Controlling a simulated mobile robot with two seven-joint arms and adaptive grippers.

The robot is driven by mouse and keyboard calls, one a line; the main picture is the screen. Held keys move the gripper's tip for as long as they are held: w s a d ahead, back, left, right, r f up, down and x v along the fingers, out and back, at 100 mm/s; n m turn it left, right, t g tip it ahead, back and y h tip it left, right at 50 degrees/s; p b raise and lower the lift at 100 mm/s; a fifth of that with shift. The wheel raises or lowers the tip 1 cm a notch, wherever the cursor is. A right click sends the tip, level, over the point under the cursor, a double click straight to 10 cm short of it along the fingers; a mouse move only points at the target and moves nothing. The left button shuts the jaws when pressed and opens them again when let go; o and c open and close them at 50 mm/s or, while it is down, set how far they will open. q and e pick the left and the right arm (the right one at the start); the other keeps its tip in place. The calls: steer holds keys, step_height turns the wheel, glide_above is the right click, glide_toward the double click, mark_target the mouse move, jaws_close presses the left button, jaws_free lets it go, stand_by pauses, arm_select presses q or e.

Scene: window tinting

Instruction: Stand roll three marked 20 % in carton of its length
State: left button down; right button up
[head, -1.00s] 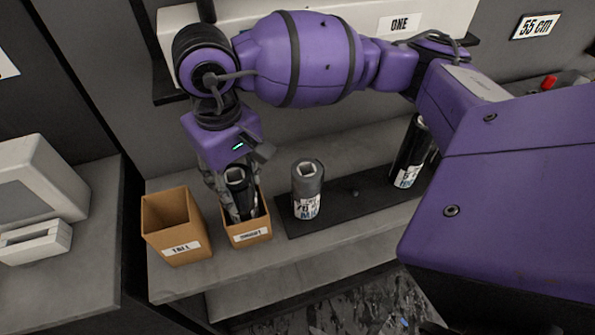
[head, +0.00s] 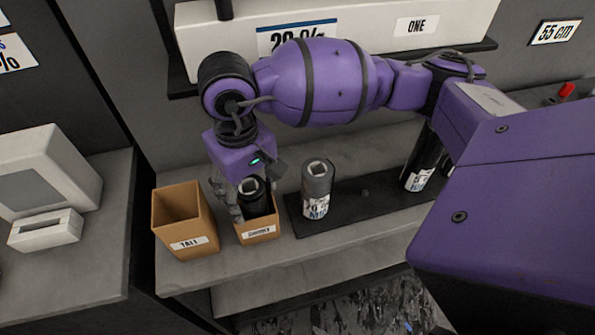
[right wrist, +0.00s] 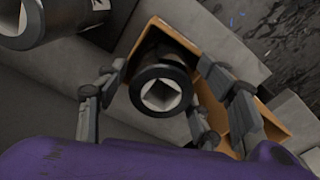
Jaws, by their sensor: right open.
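A dark roll (head: 256,194) with a square hole in its top stands in the smaller carton (head: 259,236), whose label is too blurred to read. My right gripper (head: 239,203) is at that carton, with its fingers open around the roll. In the right wrist view, the roll's end (right wrist: 161,91) shows between the spread fingers (right wrist: 158,76), over the brown carton (right wrist: 212,104). Any marking on this roll is hidden. An empty carton marked TALL (head: 186,244) stands to its left. My left gripper is not in view.
A grey-topped roll (head: 317,188) stands upright on a black mat (head: 347,206); its label is only partly legible. Another dark roll (head: 424,162) stands farther right, partly hidden by my arm. A "20 %" sign (head: 297,37) hangs behind. A grey-white machine (head: 50,180) is at left.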

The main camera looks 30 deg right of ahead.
steer(key=shift+r, duration=0.1)
steer(key=shift+r, duration=0.2)
step_height(320, 180, up, 12)
steer(key=shift+f, duration=0.15)
stand_by(0.5)
